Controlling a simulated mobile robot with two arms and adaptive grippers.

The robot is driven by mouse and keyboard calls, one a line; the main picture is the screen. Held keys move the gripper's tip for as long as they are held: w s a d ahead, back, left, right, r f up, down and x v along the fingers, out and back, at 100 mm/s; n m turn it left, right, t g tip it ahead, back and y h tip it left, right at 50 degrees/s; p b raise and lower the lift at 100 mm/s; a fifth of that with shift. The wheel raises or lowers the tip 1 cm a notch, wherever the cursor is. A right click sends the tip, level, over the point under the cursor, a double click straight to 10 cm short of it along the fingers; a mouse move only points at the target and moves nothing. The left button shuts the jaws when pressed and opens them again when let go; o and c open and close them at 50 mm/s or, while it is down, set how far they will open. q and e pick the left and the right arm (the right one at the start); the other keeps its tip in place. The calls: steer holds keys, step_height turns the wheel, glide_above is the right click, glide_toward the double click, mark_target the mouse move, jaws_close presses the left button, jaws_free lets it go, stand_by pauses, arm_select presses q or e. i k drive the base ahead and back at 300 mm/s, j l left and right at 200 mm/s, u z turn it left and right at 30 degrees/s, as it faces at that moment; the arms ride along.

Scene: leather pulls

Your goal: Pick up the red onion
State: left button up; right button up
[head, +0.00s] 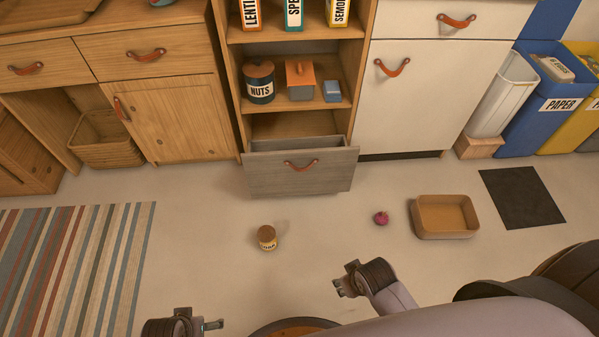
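The red onion (381,218) is a small, round, dark pinkish-red thing on the bare floor in the head view, right of centre. It lies just left of a tan tray. My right gripper (341,288) is nearer to me than the onion and a little to its left, apart from it. Its fingers point left and look parted, with nothing seen between them. My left gripper (213,325) is at the bottom edge of the view, far from the onion. Its fingers are small and partly cut off, so their opening is unclear.
The tan tray (445,233) and a dark mat (521,198) lie at right. A grey drawer (301,172) is pulled out of the shelf unit. A striped rug (75,265) lies at left. Floor around the onion is clear.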

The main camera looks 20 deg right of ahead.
mark_target(381, 218)
steer(key=k+z, duration=0.1)
steer(key=z, duration=1.3)
steer(key=i+l+u, duration=0.15)
steer(key=i, duration=0.05)
